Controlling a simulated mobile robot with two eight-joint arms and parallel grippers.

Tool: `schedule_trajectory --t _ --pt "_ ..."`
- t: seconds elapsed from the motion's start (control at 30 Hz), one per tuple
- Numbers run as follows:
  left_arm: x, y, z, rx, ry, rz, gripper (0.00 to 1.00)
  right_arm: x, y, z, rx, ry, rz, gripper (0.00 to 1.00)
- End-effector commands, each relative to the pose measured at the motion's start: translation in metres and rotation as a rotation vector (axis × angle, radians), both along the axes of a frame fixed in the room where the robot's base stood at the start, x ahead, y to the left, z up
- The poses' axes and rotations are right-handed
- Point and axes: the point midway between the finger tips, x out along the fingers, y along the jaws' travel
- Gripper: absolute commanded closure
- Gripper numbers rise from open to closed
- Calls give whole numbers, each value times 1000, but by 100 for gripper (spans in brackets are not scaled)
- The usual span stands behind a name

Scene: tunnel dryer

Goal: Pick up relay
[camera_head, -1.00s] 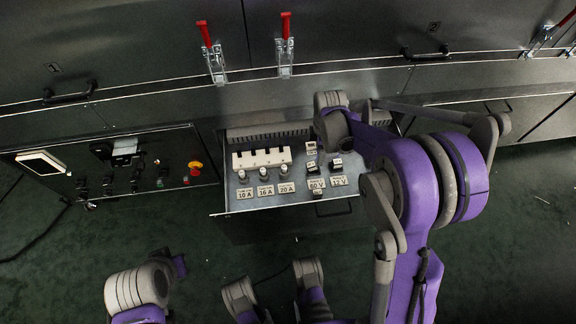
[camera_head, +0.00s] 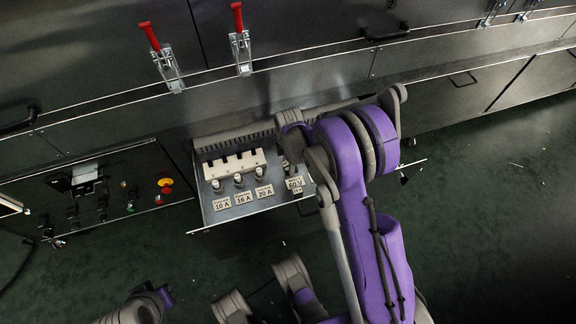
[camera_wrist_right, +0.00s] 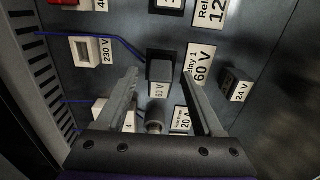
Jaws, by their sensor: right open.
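A dark relay (camera_wrist_right: 159,75) with a "60 V" marking stands between the fingertips of my right gripper (camera_wrist_right: 160,82) in the right wrist view. The gripper is open, with one finger on each side; contact cannot be told. A plate reading "Relay 1 60 V" (camera_wrist_right: 200,66) lies just right of the relay. In the head view my right gripper (camera_head: 289,160) is over the right part of the open drawer (camera_head: 228,216), mostly hidden by my wrist and arm, which cover most of the relays.
Another dark relay (camera_wrist_right: 165,5) is at the top edge of the wrist view. A black 24 V block (camera_wrist_right: 237,85) is to the right, a white 230 V block (camera_wrist_right: 92,50) to the left. The drawer also holds a white fuse block (camera_head: 232,165). A control panel (camera_head: 120,205) is left.

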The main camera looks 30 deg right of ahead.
Motion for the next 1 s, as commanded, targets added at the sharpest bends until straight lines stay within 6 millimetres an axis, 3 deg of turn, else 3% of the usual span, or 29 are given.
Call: schedule_trajectory --t 0.07,0.27,0.67,1.0 --pt "1 0 -3 0 0 0 100 0 0 -9 0 0 0 31" --pt "0 0 -3 0 0 0 100 0 0 -9 0 0 0 31" --pt "0 0 -3 0 0 0 100 0 0 -9 0 0 0 100" --pt "0 0 -2 0 0 0 100 0 0 -8 0 0 0 100"
